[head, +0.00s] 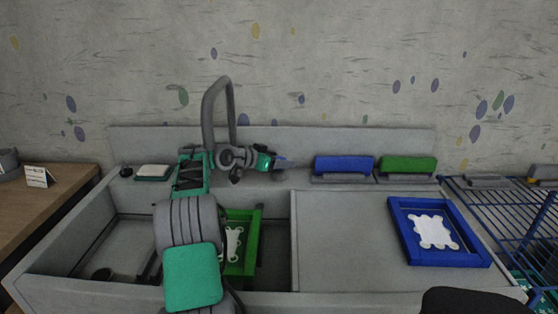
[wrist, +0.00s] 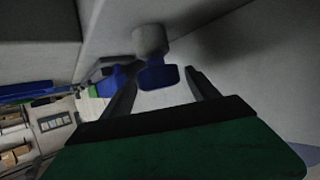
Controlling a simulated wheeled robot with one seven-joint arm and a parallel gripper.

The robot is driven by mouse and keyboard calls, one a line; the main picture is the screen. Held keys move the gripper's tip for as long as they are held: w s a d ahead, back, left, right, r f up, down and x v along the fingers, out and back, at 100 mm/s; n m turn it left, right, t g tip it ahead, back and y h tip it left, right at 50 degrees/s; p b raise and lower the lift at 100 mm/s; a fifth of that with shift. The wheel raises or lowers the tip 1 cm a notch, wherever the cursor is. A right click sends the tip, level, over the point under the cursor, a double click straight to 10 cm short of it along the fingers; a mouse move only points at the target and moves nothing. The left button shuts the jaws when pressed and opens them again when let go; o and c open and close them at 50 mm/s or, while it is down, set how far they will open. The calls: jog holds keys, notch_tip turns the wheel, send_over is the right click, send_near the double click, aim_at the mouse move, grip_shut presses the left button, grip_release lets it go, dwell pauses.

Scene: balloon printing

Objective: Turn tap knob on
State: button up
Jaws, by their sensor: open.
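The grey tap (head: 210,105) has a curved spout and stands at the back of the sink. Its knob (wrist: 157,75), blue on a grey round base, shows in the wrist view between the two fingers of my gripper (wrist: 160,82). The fingers are apart, with a visible gap on each side of the knob. In the head view my gripper (head: 284,163) is at the back ledge, right of the spout, pointing right. A small blue patch shows by the fingers there, but the knob is too small to make out clearly.
A green frame with a white print (head: 235,244) lies in the sink basin, partly behind my arm. A blue frame (head: 398,228) lies on the right counter. Blue (head: 343,165) and green (head: 407,165) squeegee-like blocks sit right of my gripper. A blue rack (head: 505,210) stands far right.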

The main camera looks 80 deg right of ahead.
jog(key=shift+c, duration=0.4)
jog(key=c, duration=1.3)
